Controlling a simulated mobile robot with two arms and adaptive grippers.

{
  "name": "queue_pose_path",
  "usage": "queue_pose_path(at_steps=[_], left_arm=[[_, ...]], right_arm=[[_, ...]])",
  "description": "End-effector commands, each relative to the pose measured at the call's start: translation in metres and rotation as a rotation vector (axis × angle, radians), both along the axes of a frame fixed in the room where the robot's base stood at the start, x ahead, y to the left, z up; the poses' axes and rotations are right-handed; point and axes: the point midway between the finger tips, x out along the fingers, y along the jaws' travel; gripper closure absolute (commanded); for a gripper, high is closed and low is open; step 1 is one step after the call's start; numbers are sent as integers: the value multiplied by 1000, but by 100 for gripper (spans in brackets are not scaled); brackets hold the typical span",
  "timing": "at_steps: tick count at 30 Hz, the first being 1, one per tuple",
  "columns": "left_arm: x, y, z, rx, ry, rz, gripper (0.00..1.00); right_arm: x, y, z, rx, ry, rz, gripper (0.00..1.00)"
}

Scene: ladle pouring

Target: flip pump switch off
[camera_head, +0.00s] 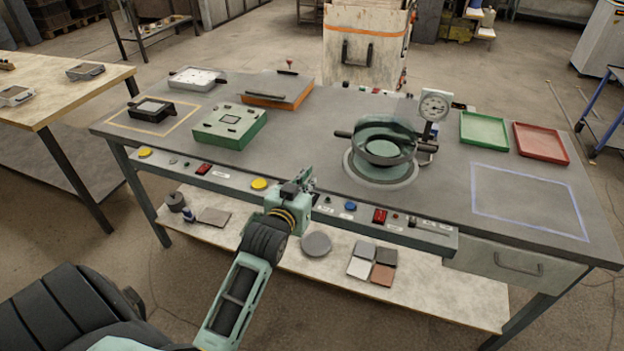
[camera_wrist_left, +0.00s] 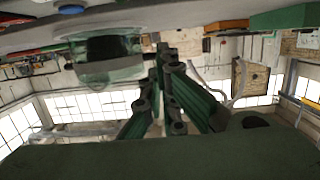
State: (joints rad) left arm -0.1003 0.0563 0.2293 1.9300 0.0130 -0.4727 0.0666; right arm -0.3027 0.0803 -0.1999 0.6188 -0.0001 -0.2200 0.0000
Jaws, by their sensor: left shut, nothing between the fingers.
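A long control strip (camera_head: 235,177) runs along the workbench's front edge. The labels are too small to read, so I cannot tell which switch is the pump's. My left gripper (camera_head: 309,183) is at the strip, between the right yellow button (camera_head: 260,184) and the blue button, and hides part of the strip. Its fingers are shut and empty, and also show in the left wrist view (camera_wrist_left: 161,50). I cannot tell whether they touch the strip. My right gripper is out of view.
A round dark vessel (camera_head: 385,141) with a gauge (camera_head: 433,106) stands behind the strip. A green fixture (camera_head: 229,135) is left, with green (camera_head: 484,131) and red (camera_head: 541,145) trays at right. The lower shelf (camera_head: 440,290) holds small tiles.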

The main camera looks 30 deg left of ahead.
Motion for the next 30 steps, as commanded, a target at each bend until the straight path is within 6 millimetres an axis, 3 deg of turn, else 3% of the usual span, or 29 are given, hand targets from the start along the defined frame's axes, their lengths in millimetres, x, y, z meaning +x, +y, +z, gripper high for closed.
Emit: queue_pose_path(at_steps=[6,12,30], left_arm=[[-36,-8,14,0,-2,0,100],[-53,-12,21,0,-1,1,100],[-56,-13,23,1,-2,1,100]], right_arm=[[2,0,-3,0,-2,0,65],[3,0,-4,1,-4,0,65],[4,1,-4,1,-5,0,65]])
